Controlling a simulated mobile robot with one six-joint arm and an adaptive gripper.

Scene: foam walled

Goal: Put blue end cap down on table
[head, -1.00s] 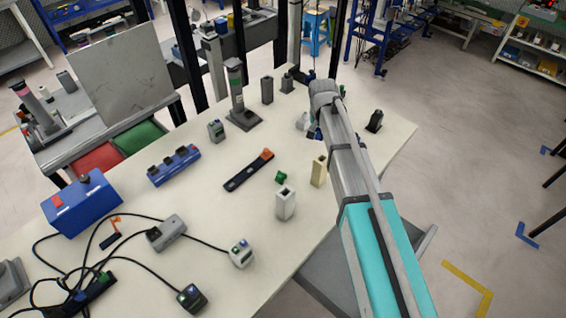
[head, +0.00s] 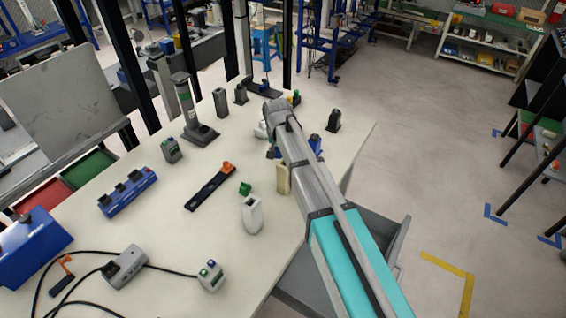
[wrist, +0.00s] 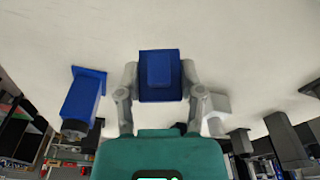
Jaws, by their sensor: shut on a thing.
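The blue end cap (wrist: 159,75) is a dark blue block with a raised rectangular middle, held between the two fingers of my gripper (wrist: 160,85) in the wrist view. The white table (wrist: 225,40) fills the background beyond it; I cannot tell whether the cap touches it. In the head view my arm reaches over the far right part of the table (head: 110,240), and my arm hides the gripper and the cap.
A blue upright part (wrist: 82,97) stands left of the gripper and a white part (wrist: 217,108) right of it. A cream block (head: 283,178) and a white block (head: 251,214) stand nearer.

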